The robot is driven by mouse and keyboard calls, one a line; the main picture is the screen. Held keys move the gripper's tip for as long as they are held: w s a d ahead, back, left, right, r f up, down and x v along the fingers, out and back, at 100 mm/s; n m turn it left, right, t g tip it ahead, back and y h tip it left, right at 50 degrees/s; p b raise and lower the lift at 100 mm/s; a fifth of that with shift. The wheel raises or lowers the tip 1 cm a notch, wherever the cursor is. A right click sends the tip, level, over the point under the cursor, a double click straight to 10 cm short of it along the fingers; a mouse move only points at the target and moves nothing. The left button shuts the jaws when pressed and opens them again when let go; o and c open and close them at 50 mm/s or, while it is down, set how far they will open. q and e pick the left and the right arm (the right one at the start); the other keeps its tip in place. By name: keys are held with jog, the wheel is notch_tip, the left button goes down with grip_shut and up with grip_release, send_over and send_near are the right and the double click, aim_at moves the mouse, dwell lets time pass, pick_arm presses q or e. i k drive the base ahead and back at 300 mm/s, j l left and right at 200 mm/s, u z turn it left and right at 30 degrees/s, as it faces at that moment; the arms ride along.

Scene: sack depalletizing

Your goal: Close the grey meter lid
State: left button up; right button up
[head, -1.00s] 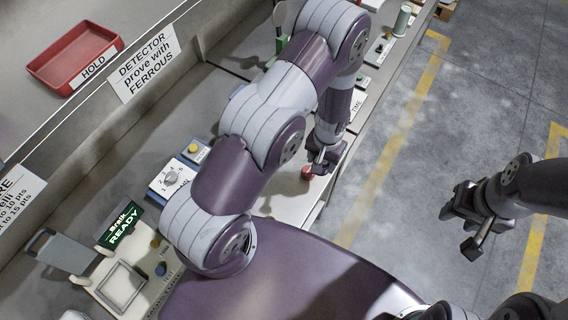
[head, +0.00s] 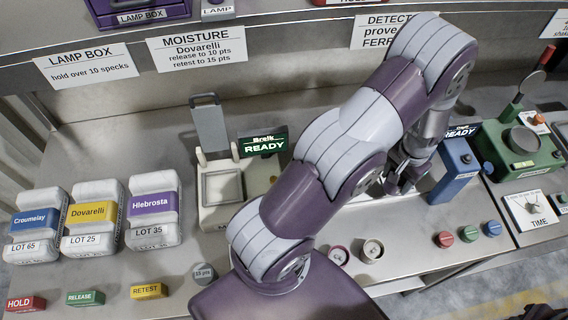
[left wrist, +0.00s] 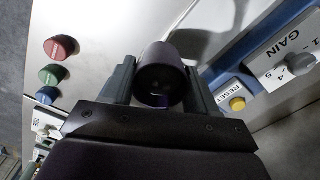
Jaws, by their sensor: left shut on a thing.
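The grey meter (head: 207,217) stands in the middle left of the head view, beside a green READY display (head: 263,146). Its grey lid (head: 209,128) stands upright, open, at the back of the meter, above a square framed well. My left gripper (head: 400,182) is well to the right of the meter, near a blue device, and partly hidden by its own arm. In the left wrist view my left gripper (left wrist: 160,90) is shut on a dark cylinder (left wrist: 160,72). My right gripper is not in view.
White lot sacks (head: 94,216) stand left of the meter. Small round containers (head: 372,249) lie in front of my arm. The blue device (head: 455,172), with RESET and GAIN controls, and a green machine (head: 520,150) stand at the right. Coloured buttons (head: 468,234) line the front right.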

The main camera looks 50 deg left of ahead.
aim_at(208, 121)
jog(key=k+l+u, duration=0.15)
jog(key=u, duration=1.65)
